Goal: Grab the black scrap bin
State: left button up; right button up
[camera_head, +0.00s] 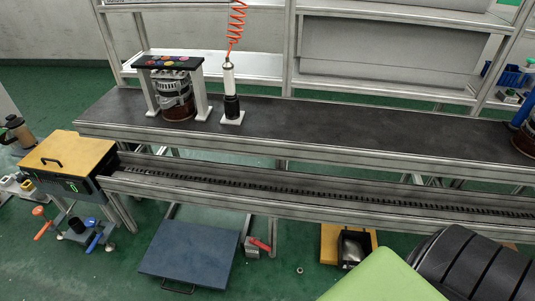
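A small open black bin (343,252), which looks like the black scrap bin, is low at the bottom centre-right of the head view, below the conveyor. It sits at a yellow-orange platform or box (329,240). Something pale shows inside it, too small to make out. The upper edge of the bin is close under the conveyor frame. Neither of my grippers is in view. A green and black ribbed form at the lower right, which may be part of my arm, is just right of the bin.
A long dark workbench (330,122) runs across, with a roller conveyor (300,190) in front. A blue-grey flat panel (190,253) lies low at left of the bin. A yellow-topped cabinet (66,152) stands at left.

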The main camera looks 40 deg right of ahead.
aim_at(353, 246)
jog(key=z, duration=2.15)
